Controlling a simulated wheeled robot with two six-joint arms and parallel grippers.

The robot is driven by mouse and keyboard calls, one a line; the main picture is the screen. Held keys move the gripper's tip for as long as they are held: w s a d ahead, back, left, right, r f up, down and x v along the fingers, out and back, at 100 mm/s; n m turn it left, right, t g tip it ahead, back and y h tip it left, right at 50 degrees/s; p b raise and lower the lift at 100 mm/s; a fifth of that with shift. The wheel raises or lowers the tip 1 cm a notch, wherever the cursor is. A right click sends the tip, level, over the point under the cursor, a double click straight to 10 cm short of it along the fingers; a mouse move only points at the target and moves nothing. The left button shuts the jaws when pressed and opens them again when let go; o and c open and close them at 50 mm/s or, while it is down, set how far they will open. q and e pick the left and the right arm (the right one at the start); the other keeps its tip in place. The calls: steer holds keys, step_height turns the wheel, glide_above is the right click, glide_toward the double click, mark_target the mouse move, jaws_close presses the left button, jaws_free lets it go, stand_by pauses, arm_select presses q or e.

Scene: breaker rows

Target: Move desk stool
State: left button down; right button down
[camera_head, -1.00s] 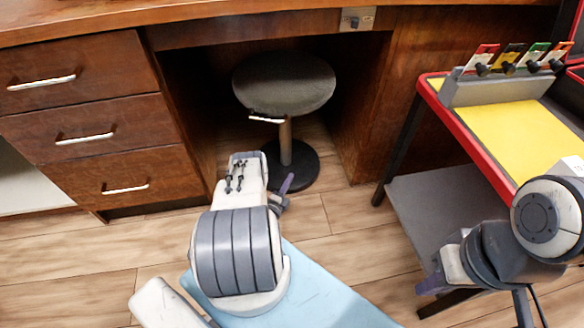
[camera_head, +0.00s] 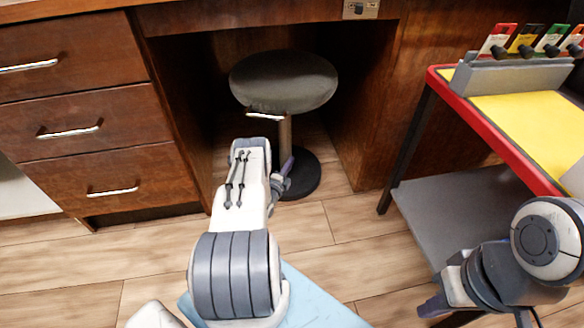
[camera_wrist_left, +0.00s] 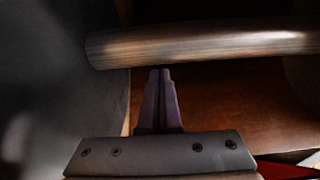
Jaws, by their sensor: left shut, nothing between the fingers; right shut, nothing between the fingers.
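The desk stool has a round grey seat (camera_head: 284,80), a thin metal post (camera_head: 285,132) and a round black base (camera_head: 305,175). It stands upright in the desk's knee space, with a pale lever under the seat's front. My left gripper (camera_head: 287,166) is low beside the post, partly hidden by its arm. In the left wrist view its purple fingers (camera_wrist_left: 160,78) are shut and empty, tips close to the post (camera_wrist_left: 210,43); I cannot tell whether they touch. A dark surface fills that view's left. My right gripper (camera_head: 430,306) is shut and empty, low at the right.
The wooden desk's drawers (camera_head: 85,130) are left of the stool, and a side panel (camera_head: 365,110) is right of it. A red-edged cart with a yellow top (camera_head: 530,125) and grey lower shelf (camera_head: 440,215) stands right. Floor (camera_head: 335,235) is clear between them.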

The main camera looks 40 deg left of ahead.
mark_target(281, 157)
arm_select(q)
steer(key=a+b, duration=0.1)
steer(key=a, duration=0.3)
steer(key=shift+s+a, duration=0.1)
steer(key=shift+a, duration=0.35)
steer(key=shift+d, duration=0.1)
steer(key=shift+d, duration=0.15)
steer(key=d+p, duration=0.3)
steer(key=shift+d+r, duration=0.3)
steer(key=shift+d, duration=0.1)
steer(key=p+v, duration=0.4)
steer(key=v, duration=0.4)
steer(key=shift+s+f, duration=0.1)
steer(key=shift+s, duration=0.2)
steer(key=shift+s+d+f+p, duration=0.1)
steer(key=shift+s+p, duration=0.1)
steer(key=shift+s, duration=0.1)
steer(key=shift+s+d+f+p, duration=0.1)
steer(key=shift+s+d+p, duration=0.1)
steer(key=shift+s, duration=0.15)
